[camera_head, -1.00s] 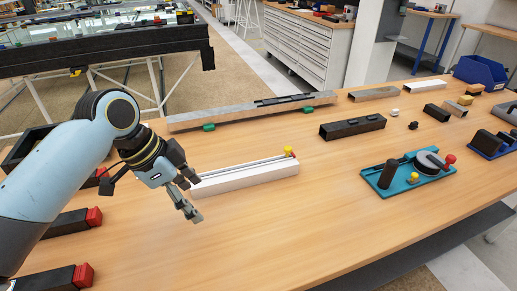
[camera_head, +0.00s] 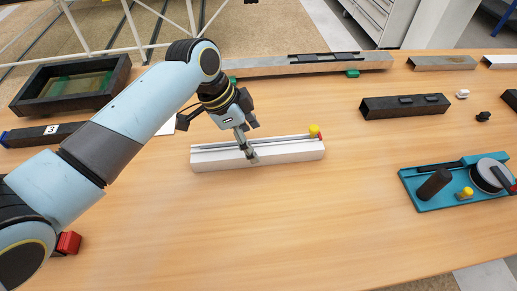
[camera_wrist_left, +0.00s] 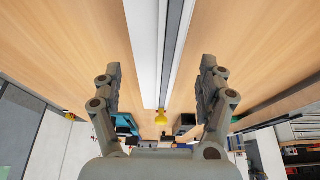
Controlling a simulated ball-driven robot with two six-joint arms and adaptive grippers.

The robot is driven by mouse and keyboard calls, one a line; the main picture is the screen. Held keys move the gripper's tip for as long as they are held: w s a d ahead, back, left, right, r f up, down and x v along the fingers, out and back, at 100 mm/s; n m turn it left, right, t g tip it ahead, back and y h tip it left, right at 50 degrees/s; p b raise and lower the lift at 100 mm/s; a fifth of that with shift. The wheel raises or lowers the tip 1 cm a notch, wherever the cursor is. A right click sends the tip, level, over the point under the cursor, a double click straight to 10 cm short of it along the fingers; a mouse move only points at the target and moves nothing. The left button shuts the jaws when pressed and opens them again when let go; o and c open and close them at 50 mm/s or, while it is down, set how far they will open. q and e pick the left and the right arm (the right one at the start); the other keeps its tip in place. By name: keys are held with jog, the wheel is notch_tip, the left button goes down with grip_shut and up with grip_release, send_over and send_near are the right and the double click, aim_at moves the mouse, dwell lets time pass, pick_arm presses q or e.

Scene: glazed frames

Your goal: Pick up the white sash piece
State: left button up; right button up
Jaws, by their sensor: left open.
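The white sash piece (camera_head: 290,151) lies on the wooden table in the head view, with a grey groove along its top and a yellow knob (camera_head: 314,130) at its right end. My left gripper (camera_head: 250,155) is over the middle of the piece, pointing down at it. In the left wrist view the gripper (camera_wrist_left: 160,90) has its two fingers wide apart, and the white piece (camera_wrist_left: 146,50) runs between them with bare table on both sides. The fingers look clear of it. My right gripper is not seen.
A teal tray (camera_head: 412,188) with a dark cylinder and a round disc stands at the right. A black bar (camera_head: 405,107) and a long grey profile (camera_head: 290,66) lie behind. A black open box (camera_head: 28,100) is at the back left. The table front is clear.

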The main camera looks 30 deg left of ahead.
aim_at(257, 147)
pick_arm(q)
jog(key=x, duration=0.3)
jog(key=shift+d+f, duration=0.2)
jog(key=shift+d, duration=0.15)
jog(key=shift+f, duration=0.15)
jog(key=c, duration=1.3)
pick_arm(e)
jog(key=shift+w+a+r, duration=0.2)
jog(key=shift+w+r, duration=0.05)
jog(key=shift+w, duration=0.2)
